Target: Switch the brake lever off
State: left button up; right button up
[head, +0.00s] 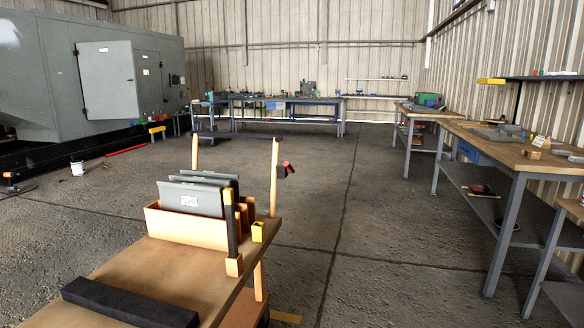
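A wooden cart (175,275) stands in front of me, its top running from the lower left toward the middle. At its right edge, an upright black lever (232,228) with a yellow top rises from a small orange block (234,265). It looks like the brake lever, and it stands about vertical. A small yellow block (258,232) sits just right of it. A red and black piece (287,168) juts from the cart's right post (274,180); I cannot tell what it is. Neither of my grippers is in view.
An orange box (170,226) of grey panels (190,200) and a black bar (130,303) lie on the cart. Workbenches (500,150) line the right wall. A grey enclosure (110,80) with an open door stands back left. The floor right of the cart is clear.

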aim_at(287, 165)
jog(key=i+l, duration=0.2)
jog(key=i, duration=0.3)
jog(key=i+l, duration=0.25)
jog(key=i, duration=0.25)
jog(key=i+l+u, duration=0.1)
jog(key=i, duration=0.4)
jog(key=i+l, duration=0.35)
jog(key=i, duration=0.15)
jog(key=i+l, duration=0.25)
jog(key=i, duration=0.25)
jog(key=u, duration=0.05)
